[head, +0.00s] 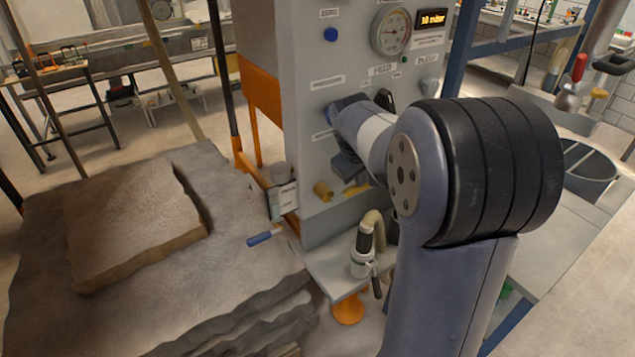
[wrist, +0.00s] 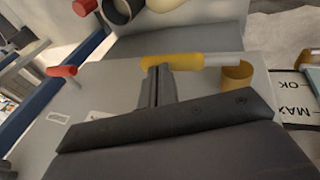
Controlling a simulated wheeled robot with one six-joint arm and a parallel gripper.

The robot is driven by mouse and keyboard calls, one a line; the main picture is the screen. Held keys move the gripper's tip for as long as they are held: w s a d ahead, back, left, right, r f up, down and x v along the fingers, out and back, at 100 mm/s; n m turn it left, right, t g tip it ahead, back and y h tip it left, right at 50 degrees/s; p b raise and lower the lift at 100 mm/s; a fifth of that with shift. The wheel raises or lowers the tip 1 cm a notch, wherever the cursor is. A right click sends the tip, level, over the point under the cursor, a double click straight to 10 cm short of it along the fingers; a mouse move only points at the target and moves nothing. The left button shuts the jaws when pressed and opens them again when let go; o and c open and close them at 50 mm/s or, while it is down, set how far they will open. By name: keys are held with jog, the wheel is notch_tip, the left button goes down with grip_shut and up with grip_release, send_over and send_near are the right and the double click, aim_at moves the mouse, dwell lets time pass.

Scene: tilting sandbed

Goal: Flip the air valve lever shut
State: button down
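A lever with a yellow sleeve (wrist: 185,62) and a bare metal end (wrist: 224,59) lies across the upper middle of the wrist view. I take it for the air valve lever; no label on it is readable. It also shows as a small yellow piece (head: 357,188) low on the grey panel in the head view, partly hidden by my arm. My gripper (wrist: 160,72) has its two dark fingers close together, with the tips at the sleeve's lower edge. I cannot tell if they touch it. In the head view my gripper (head: 347,168) is just above the lever.
A yellow knob (wrist: 238,76) sits right of the lever. A red-handled part (wrist: 62,71) stands at the wrist view's left. The grey panel (head: 300,105) carries a round gauge (head: 391,30). A hose nozzle (head: 366,245) stands below.

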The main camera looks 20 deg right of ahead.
jog(key=shift+s+d+f, duration=0.1)
jog(key=shift+f, duration=0.3)
dwell(0.3)
jog(key=shift+r+p, duration=0.4)
jog(key=shift+r, duration=0.1)
notch_tip(320, 180, up, 13)
jog(key=s+p, duration=0.1)
jog(key=s, duration=0.1)
jog(key=shift+s+d+r, duration=0.15)
jog(key=shift+s+d, duration=0.05)
jog(key=shift+d, duration=0.25)
jog(key=h+b, duration=0.2)
jog(key=b, duration=0.2)
send_over(349, 192)
jog(key=shift+t, duration=0.3)
notch_tip(349, 192, down, 11)
jog(key=shift+s+a+r+n+t+h+b, duration=0.3)
jog(key=shift+a+h+b, duration=0.35)
jog(key=shift+b, duration=0.5)
jog(key=shift+s+a+r+t+h+b, duration=0.1)
jog(key=shift+a+r+t+h+b, duration=0.3)
jog(key=shift+h+b, duration=0.55)
